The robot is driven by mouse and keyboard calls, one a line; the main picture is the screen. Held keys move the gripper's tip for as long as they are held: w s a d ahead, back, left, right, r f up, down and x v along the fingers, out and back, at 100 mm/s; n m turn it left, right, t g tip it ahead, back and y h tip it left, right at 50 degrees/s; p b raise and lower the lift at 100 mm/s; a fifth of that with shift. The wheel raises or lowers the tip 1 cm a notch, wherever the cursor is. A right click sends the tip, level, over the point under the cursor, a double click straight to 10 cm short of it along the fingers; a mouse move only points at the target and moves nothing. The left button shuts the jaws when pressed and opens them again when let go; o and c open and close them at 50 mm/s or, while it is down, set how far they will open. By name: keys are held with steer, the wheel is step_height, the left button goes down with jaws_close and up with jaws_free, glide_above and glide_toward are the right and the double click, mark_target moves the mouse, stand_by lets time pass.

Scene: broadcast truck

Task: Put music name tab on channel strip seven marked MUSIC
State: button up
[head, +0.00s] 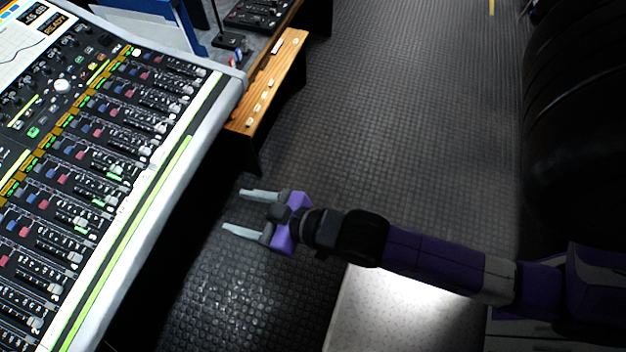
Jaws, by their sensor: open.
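My gripper (234,209) is open and empty, its two pale fingers pointing left over the dark floor, to the right of the mixing console. Several small pale tabs (264,95) lie on a wooden ledge (290,60) at the top, beyond my gripper. Their lettering is too small to read, so I cannot tell which is the music tab. The mixing console (215,95) fills the left side, with rows of channel strips (115,140) carrying faders and red and blue buttons. I cannot make out which strip is marked MUSIC.
A desk (255,50) with a smaller control panel (255,14) stands at the top, behind the ledge. The console's raised pale edge lies left of my gripper. Large dark round shapes (580,110) stand at the right. The textured floor (410,120) between is clear.

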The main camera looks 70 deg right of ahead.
steer(key=s+r, duration=0.4)
steer(key=s, duration=0.4)
steer(key=s+r+t, duration=0.1)
steer(key=s+r, duration=0.4)
steer(key=s, duration=0.4)
steer(key=shift+d, duration=0.2)
